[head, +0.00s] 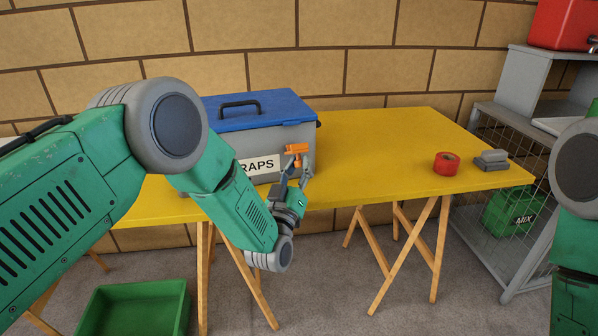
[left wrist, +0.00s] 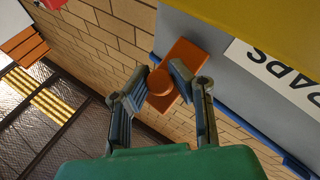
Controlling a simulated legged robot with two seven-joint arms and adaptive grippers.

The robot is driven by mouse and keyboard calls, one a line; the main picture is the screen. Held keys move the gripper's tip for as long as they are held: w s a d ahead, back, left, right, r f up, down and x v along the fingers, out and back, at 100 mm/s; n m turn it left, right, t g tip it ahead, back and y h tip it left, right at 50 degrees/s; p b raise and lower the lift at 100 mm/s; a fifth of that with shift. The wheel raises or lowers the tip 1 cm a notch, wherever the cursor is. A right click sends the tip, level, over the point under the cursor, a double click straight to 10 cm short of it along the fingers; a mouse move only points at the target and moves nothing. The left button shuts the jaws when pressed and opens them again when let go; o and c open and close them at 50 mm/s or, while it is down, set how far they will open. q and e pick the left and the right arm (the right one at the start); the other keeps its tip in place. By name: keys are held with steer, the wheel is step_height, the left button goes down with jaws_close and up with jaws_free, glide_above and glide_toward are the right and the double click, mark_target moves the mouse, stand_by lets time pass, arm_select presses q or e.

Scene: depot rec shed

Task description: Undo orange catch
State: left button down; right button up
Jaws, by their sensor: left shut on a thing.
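A grey box (head: 295,137) with a blue lid (head: 265,108) and a label ending in "RAPS" stands on the yellow table. The lid lies closed on the box. The orange catch (head: 297,149) is on the box's front, near the right end. It also shows in the left wrist view (left wrist: 184,57), with a round orange knob (left wrist: 159,83) on it. My left gripper (head: 296,167) is at the catch, and in the left wrist view its two fingers (left wrist: 160,78) are shut on either side of the knob. My right gripper is out of view.
A red tape roll (head: 447,162) and a grey block-like item (head: 491,160) lie on the right of the yellow table (head: 390,150). A green bin (head: 137,310) is on the floor. A grey wire-sided shelf (head: 500,225) stands at right. The table's middle is clear.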

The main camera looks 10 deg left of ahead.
arm_select(q)
steer(key=shift+a, duration=0.65)
steer(key=c, duration=1.7)
jaws_free()
steer(key=shift+d, duration=0.3)
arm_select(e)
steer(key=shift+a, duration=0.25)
arm_select(q)
steer(key=shift+s+f, duration=0.15)
steer(key=shift+s, duration=0.1)
steer(key=shift+v, duration=5.75)
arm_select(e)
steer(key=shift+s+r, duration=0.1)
arm_select(q)
steer(key=shift+f, duration=0.1)
